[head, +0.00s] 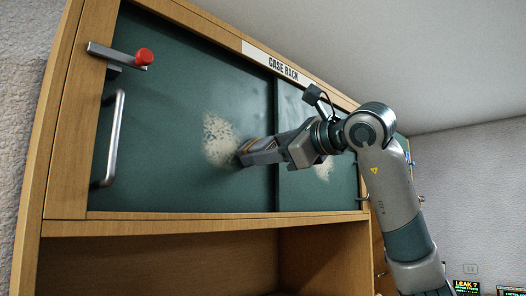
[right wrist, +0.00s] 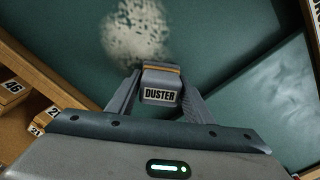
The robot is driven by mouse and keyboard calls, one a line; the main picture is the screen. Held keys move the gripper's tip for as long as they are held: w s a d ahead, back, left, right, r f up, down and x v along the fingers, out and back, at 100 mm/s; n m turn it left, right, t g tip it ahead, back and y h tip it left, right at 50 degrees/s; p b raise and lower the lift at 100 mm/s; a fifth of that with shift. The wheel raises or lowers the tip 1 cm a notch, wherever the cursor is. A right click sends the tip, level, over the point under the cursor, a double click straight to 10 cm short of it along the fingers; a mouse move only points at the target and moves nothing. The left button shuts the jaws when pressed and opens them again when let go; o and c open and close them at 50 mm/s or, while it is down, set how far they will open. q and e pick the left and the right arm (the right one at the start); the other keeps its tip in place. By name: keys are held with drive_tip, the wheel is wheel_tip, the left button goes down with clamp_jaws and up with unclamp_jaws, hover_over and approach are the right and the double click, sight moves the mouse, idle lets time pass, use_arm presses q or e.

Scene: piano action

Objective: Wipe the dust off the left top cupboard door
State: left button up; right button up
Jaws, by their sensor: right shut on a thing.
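The left top cupboard door (head: 160,130) is a dark green panel with a metal bar handle (head: 110,140) at its left. A pale dust patch (head: 217,138) lies near its middle right; it also shows at the top of the right wrist view (right wrist: 135,30). My right gripper (head: 246,152) is shut on a grey duster (right wrist: 161,84) with an orange stripe and a "DUSTER" label. The duster is at the right edge of the dust patch; I cannot tell whether it touches the door. My left gripper is not in view.
The right green door (head: 310,115) has another pale patch (head: 323,170), partly behind my right arm. A red-knobbed metal latch (head: 143,57) sticks out at the upper left. A "CASE RACK" sign (head: 283,67) is on the wooden frame. An open shelf (head: 170,260) lies below.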

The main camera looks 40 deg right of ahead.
drive_tip(key=shift+r, duration=0.4)
drive_tip(key=shift+a, duration=0.2)
drive_tip(key=shift+s+a, duration=0.15)
drive_tip(key=shift+a, duration=1.6)
drive_tip(key=shift+a, duration=0.85)
drive_tip(key=shift+s+a, duration=0.15)
drive_tip(key=shift+a, duration=0.95)
drive_tip(key=shift+a, duration=0.15)
drive_tip(key=shift+s+a+b, duration=0.15)
drive_tip(key=shift+a+b, duration=0.2)
drive_tip(key=shift+a, duration=1.4)
